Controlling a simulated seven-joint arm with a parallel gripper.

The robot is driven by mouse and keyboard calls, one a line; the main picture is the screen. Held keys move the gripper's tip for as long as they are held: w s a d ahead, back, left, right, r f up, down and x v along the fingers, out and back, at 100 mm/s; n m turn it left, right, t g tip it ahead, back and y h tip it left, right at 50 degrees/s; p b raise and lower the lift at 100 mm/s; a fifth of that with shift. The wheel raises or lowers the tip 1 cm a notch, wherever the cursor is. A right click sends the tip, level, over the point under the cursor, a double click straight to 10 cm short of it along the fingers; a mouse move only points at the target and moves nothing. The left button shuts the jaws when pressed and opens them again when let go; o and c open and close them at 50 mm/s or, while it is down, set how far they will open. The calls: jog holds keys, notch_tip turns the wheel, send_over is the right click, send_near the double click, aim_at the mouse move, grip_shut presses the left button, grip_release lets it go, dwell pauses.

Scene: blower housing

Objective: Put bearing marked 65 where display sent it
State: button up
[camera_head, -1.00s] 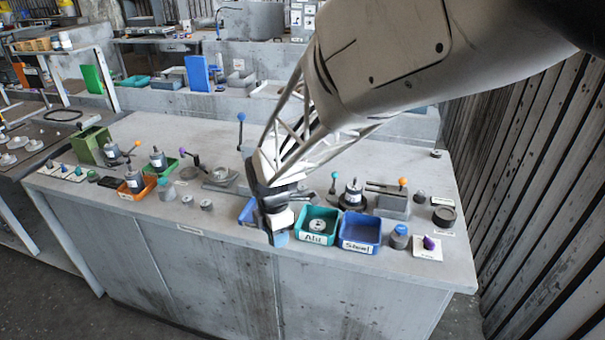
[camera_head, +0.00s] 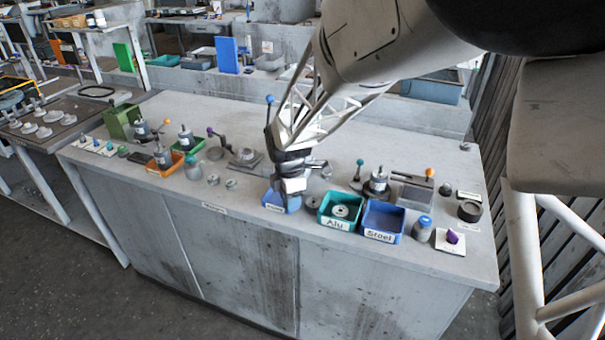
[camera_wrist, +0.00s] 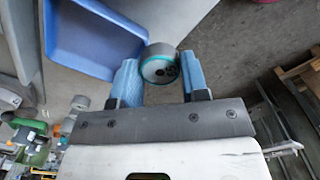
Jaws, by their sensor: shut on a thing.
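In the head view the held bearing cannot be made out. To the right stand a teal bin labelled Alu (camera_head: 338,222), with a metal ring (camera_head: 342,211) inside, and a blue bin labelled Steel (camera_head: 383,237). I see no readable display.
A blue-capped jar (camera_head: 422,229) and a purple piece on a white card (camera_head: 451,240) stand right of the bins. A lever fixture (camera_head: 245,157), an orange tray (camera_head: 163,169) and small cylinders stand to the left. The middle back of the bench is clear.

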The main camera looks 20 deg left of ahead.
jog(key=w+a, duration=0.1)
jog(key=w, duration=0.1)
jog(key=w+a, duration=0.4)
jog(key=shift+w+a+f, duration=0.1)
jog(key=shift+w+f, duration=0.1)
jog(key=shift+f, duration=0.2)
jog(key=shift+f, duration=1.75)
jog(key=o, duration=1)
jog(key=shift+f, duration=0.15)
notch_tip(320, 180, up, 12)
jog(key=shift+r, duration=0.2)
